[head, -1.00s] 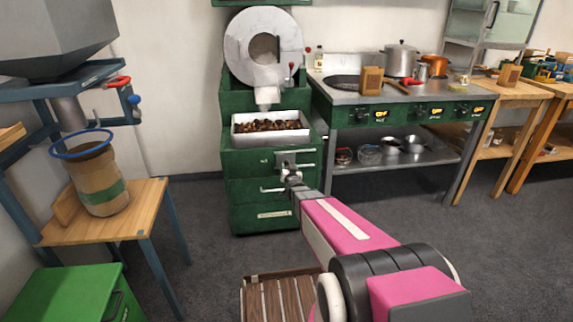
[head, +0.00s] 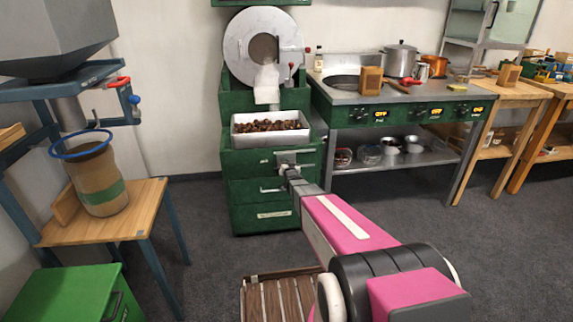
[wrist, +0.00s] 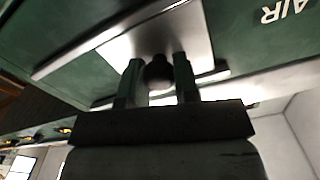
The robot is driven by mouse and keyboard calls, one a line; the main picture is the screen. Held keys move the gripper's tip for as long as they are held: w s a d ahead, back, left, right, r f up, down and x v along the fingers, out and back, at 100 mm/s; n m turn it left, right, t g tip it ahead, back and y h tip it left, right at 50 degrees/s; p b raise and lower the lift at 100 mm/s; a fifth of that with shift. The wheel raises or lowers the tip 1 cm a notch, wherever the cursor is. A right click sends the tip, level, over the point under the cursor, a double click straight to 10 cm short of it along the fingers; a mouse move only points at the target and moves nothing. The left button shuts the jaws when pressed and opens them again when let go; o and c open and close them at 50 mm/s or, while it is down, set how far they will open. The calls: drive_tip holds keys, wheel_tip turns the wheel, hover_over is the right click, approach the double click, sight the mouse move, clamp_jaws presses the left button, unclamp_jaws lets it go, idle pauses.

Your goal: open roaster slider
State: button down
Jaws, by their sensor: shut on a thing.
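The green roaster (head: 240,165) stands at the back centre, with a pale round drum front (head: 237,45). In the wrist view, a dark round knob (wrist: 158,73) sits between the two fingers of my gripper (wrist: 158,90), in front of a shiny metal slider plate (wrist: 150,38). My gripper is shut on this knob. In the head view, my gripper (head: 284,170) is at the roaster's front, just below the chestnut tray, and largely hides the knob. Part of the slider plate (head: 293,157) shows there.
A white tray (head: 233,142) of chestnuts sits on the roaster above my gripper. A pale chute (head: 267,85) hangs over it. A steel counter (head: 345,95) stands right; a wooden table (head: 140,205) with a blue-rimmed container (head: 100,190) stands left.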

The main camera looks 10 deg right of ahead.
drive_tip(key=d, duration=0.8)
drive_tip(key=shift+d, duration=0.1)
drive_tip(key=c, duration=0.9)
unclamp_jaws()
drive_tip(key=shift+o, duration=0.2)
drive_tip(key=shift+s, duration=0.1)
approach(302, 158)
drive_tip(key=s, duration=0.4)
drive_tip(key=shift+s, duration=0.15)
